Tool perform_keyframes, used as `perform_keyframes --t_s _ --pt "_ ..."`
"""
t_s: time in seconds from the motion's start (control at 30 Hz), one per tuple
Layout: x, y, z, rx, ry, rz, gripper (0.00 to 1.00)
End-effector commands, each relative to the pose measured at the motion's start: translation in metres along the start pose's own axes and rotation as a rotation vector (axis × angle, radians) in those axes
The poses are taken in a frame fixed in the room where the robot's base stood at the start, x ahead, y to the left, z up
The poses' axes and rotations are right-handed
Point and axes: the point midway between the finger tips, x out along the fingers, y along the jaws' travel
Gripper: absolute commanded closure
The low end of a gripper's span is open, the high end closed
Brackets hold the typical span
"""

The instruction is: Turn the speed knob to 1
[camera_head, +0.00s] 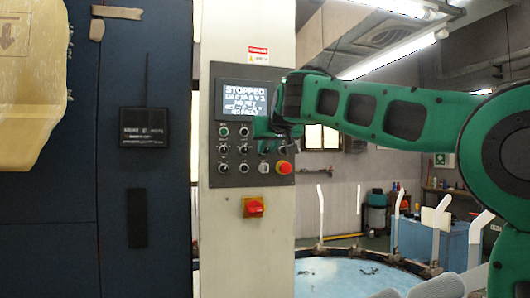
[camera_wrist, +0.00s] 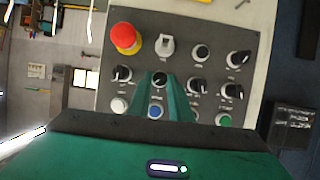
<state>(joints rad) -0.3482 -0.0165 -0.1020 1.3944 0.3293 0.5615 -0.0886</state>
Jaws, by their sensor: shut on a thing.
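The control panel (camera_head: 236,178) is grey and carries a lit screen (camera_head: 242,101) reading "STOPPED", with several knobs and buttons below it. My gripper (camera_head: 265,130) is at the panel's right side, below the screen. In the wrist view, the panel (camera_wrist: 245,60) appears turned upside down. There my green gripper fingers (camera_wrist: 163,82) are shut on a black knob (camera_wrist: 161,77) in the middle row. The fingers partly cover this knob. Its label is too small to read, so I cannot tell its setting. A blue button (camera_wrist: 155,111) shows between the fingers.
A red emergency button (camera_wrist: 125,38) and a white switch (camera_wrist: 166,45) sit near the held knob. Other black knobs (camera_wrist: 197,86) stand close beside my fingers. A red rotary switch (camera_head: 253,207) is below the panel. A round blue table (camera_head: 340,275) stands behind at the right.

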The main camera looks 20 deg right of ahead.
Motion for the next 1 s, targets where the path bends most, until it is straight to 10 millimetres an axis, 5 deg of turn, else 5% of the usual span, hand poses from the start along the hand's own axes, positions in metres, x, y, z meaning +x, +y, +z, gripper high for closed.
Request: perform_keyframes --t_s 1.0 --pt "0.002 -0.011 0.006 -0.76 0.032 0.313 1.0"
